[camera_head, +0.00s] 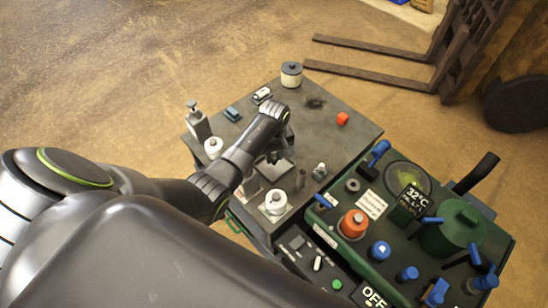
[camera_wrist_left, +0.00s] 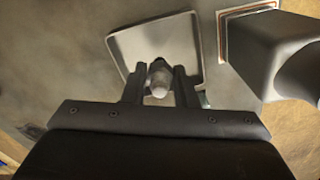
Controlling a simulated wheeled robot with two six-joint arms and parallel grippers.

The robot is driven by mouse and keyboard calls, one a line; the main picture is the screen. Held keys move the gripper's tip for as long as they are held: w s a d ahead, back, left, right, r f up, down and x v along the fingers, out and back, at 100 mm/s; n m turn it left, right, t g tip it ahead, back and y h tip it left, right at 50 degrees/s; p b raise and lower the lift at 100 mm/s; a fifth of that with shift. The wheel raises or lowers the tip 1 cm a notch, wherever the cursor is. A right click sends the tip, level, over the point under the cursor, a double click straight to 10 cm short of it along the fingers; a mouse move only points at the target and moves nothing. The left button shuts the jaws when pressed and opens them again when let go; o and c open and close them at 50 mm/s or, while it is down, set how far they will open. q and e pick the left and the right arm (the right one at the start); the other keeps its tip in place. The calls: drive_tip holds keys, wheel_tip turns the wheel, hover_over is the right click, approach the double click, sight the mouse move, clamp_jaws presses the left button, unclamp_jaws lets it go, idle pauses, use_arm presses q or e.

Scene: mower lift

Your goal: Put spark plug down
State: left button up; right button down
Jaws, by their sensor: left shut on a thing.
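My left gripper (camera_head: 274,157) reaches down over the dark grey cart top (camera_head: 315,127). In the left wrist view my left gripper (camera_wrist_left: 160,82) is shut on the spark plug (camera_wrist_left: 159,88), whose pale rounded end shows between the fingers. A shallow square tray (camera_wrist_left: 185,35) with a raised rim lies beneath the plug. I cannot tell whether the plug touches the tray. In the head view the spark plug is too small and hidden to make out clearly. My right gripper is not in view.
A white-sided canister (camera_head: 291,74), a red block (camera_head: 342,118) and a white-capped jar (camera_head: 275,202) stand around the arm. A green machine (camera_head: 440,240) with blue handles adjoins at right. The cart top's back right is mostly clear.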

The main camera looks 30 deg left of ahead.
sight(275, 153)
use_arm(q)
wheel_tip(275, 153, down, 2)
drive_tip(key=shift+f, duration=0.2)
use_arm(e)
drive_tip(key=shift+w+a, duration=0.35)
use_arm(q)
drive_tip(key=shift+f, duration=0.1)
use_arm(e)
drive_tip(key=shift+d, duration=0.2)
use_arm(q)
drive_tip(key=o, duration=1)
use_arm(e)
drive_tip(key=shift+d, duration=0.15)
use_arm(q)
drive_tip(key=shift+w+r, duration=0.1)
drive_tip(key=shift+r, duration=0.5)
wheel_tip(275, 153, up, 11)
drive_tip(key=shift+r+b, duration=0.1)
drive_tip(key=shift+b, duration=0.2)
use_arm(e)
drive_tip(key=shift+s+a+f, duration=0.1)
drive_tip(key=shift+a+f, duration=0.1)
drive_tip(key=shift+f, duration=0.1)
